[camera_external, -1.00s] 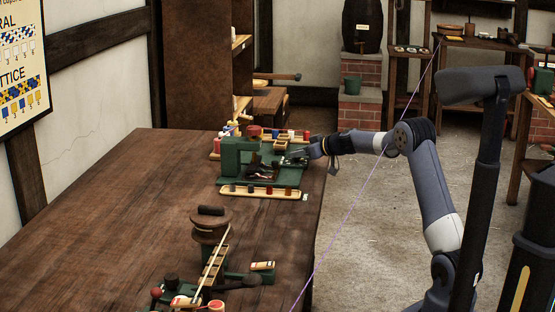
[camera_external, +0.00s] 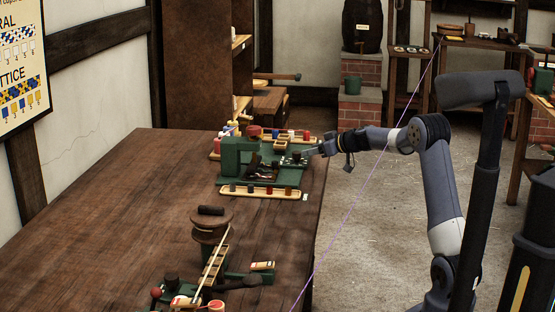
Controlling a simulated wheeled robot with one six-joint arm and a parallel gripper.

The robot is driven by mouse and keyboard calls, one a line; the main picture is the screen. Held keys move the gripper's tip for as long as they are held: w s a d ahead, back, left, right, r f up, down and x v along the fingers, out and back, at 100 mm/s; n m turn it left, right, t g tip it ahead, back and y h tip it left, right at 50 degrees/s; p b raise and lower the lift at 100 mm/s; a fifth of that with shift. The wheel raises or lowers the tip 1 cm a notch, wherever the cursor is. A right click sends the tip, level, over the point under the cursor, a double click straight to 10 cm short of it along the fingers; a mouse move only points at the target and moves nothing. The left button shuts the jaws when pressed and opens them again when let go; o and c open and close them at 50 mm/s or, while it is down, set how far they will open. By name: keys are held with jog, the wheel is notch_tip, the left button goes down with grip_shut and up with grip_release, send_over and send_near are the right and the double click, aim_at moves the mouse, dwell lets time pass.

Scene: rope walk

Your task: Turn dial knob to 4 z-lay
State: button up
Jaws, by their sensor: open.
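A green machine (camera_external: 230,158) stands near the far right part of the brown table. A small dark round part (camera_external: 297,157) sits at its right end; it may be the dial knob, but its markings and setting are too small to read. My gripper (camera_external: 312,152) is at the machine's right side, level with that end and reaching in from the right over the table's edge. It is open. The fingertips are tiny here, and I cannot tell whether they touch the knob.
A pale tray with several coloured spools (camera_external: 262,192) lies in front of the machine. A wooden winder (camera_external: 212,225) stands nearer on the table (camera_external: 110,220). A thin purple line (camera_external: 362,196) runs diagonally past my arm. The table's left part is clear.

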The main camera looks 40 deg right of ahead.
aim_at(300, 153)
jog(key=v, duration=0.5)
jog(key=shift+w+f, duration=0.1)
jog(key=shift+w, duration=0.05)
jog(key=p+x, duration=0.1)
jog(key=x, duration=0.9)
jog(key=shift+w+a, duration=0.1)
jog(key=shift+w+p, duration=0.15)
jog(key=shift+p, duration=0.25)
jog(key=shift+f+b, duration=0.15)
jog(key=shift+b, duration=0.2)
